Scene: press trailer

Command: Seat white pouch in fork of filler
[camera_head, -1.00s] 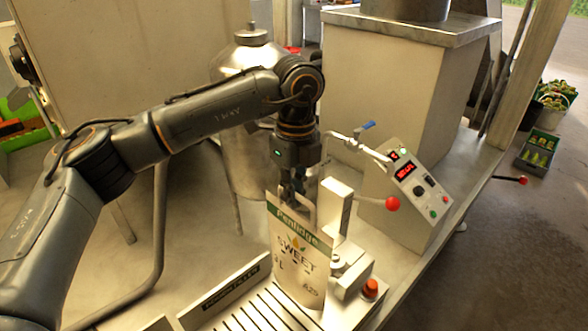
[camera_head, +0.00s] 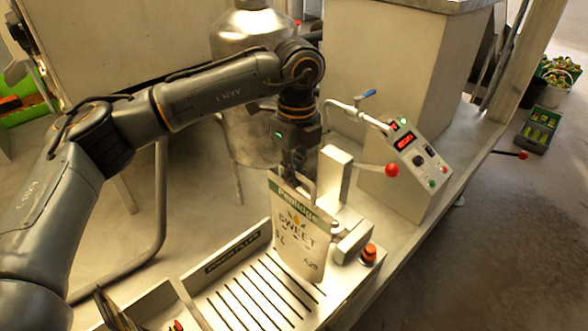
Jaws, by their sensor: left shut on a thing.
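The white pouch (camera_head: 298,238) has a green band at its top and the word SWEET on its front. It hangs upright from my left gripper (camera_head: 297,178), which is shut on its top edge. The pouch is in front of the filler (camera_head: 335,165), close to its upright block, with its lower edge over the slotted drip tray (camera_head: 243,298). The fork is hidden or cannot be made out behind the pouch, so I cannot tell whether they touch. My right gripper is not in view.
A control box (camera_head: 420,165) with a lit display stands right of the filler. A red-knobbed lever (camera_head: 391,171) and an orange-red button (camera_head: 369,252) are close to the pouch's right. A steel tank (camera_head: 250,50) stands behind my arm.

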